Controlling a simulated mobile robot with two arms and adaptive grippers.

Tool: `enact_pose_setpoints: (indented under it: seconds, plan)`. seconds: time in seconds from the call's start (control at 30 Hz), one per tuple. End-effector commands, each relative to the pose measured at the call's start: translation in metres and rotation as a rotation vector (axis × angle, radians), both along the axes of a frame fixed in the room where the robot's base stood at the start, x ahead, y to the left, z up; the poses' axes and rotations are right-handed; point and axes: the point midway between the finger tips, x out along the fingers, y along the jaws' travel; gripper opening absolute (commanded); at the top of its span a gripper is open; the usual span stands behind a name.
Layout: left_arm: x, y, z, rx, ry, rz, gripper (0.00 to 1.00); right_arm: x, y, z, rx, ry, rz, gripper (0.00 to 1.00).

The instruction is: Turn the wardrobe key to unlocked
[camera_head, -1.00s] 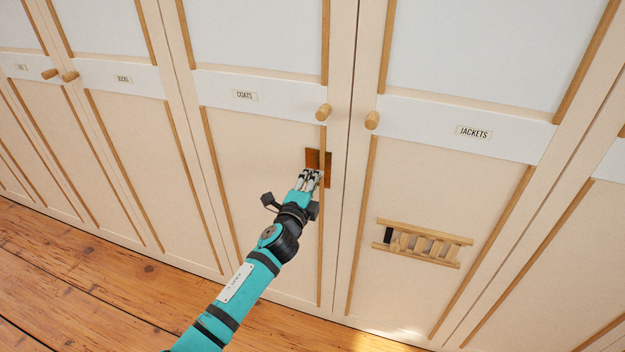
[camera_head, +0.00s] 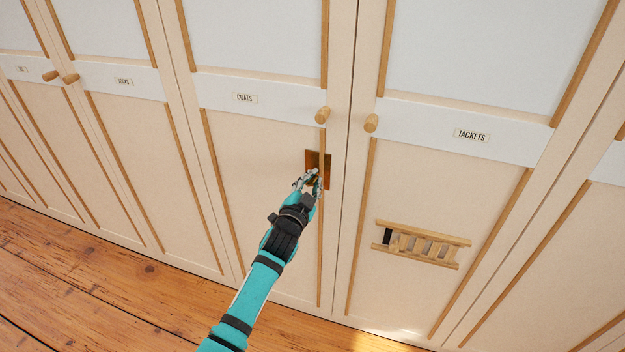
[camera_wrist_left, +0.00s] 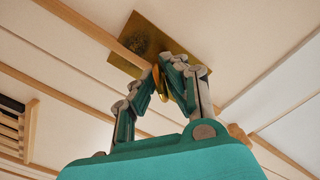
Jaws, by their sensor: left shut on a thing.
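The wardrobe (camera_head: 262,200) fills the head view, with a door labelled COATS. A brass lock plate (camera_head: 312,160) is fixed near that door's right edge, below its round knob. It also shows in the left wrist view (camera_wrist_left: 172,37). My left gripper (camera_head: 316,180) is at the lock plate, and in the left wrist view (camera_wrist_left: 167,68) its fingers are shut on the key (camera_wrist_left: 159,82). The key is a small brass piece between the fingertips, mostly hidden by them. Its exact angle is hard to tell. My right gripper is not in view.
A wooden knob (camera_head: 322,115) sticks out above the lock plate. A second knob (camera_head: 371,122) is on the JACKETS door, which has a slatted wooden vent (camera_head: 422,243) low down. Wooden trim strips run beside the plate. The plank floor (camera_head: 80,280) is clear.

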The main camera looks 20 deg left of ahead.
Motion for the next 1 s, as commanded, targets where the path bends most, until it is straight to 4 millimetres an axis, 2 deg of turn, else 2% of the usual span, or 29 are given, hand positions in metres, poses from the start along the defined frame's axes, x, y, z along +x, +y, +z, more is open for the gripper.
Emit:
enact_pose_setpoints:
  seconds: [0.5,0.8,1.0]
  plan:
    - [0.0,0.001,0.003,-0.454,0.012,0.002,0.0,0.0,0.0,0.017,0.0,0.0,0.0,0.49]
    - [0.0,0.002,0.002,-0.609,0.017,0.002,0.0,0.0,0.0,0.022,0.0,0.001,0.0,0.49]
    - [0.0,0.002,0.002,-0.654,0.019,0.003,0.0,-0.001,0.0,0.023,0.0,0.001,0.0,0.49]
